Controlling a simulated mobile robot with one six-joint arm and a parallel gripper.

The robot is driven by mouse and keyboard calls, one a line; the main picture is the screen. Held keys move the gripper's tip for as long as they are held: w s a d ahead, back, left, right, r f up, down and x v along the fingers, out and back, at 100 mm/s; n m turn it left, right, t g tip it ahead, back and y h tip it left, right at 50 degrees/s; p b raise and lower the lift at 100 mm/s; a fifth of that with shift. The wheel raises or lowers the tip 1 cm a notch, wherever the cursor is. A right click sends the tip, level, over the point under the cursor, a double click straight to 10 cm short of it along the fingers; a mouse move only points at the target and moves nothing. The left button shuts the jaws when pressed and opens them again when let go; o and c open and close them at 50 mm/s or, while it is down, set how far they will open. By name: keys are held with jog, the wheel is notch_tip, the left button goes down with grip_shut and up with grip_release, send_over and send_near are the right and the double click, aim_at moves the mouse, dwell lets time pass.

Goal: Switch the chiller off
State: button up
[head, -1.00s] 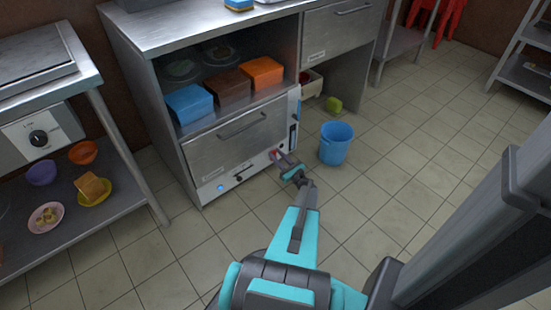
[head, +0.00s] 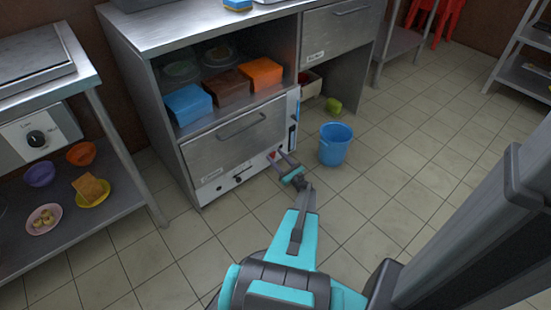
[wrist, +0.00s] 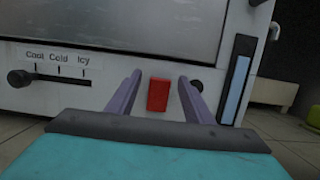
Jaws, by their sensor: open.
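The chiller (head: 235,145) is a steel unit with a drawer front and a pale lower control strip. Its red switch (wrist: 157,95) shows between my fingers in the wrist view, and as a small red spot (head: 271,155) in the head view. A slider (wrist: 20,78) marked Cool, Cold, Icy has its black knob at the Cool end. No blue light shows on the strip at lower left. My gripper (head: 282,160) is open and empty, just in front of the strip, with its fingers on either side of the switch in the wrist view. I cannot tell whether they touch the panel.
A blue bucket (head: 335,143) stands on the floor right of my gripper. Blue, brown and orange boxes (head: 188,104) sit on the shelf above the drawer. A side table (head: 75,215) with bowls is at left. The tiled floor in front is clear.

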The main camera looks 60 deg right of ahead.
jog(key=p+v, duration=0.2)
jog(key=v, duration=1)
jog(key=shift+w, duration=0.15)
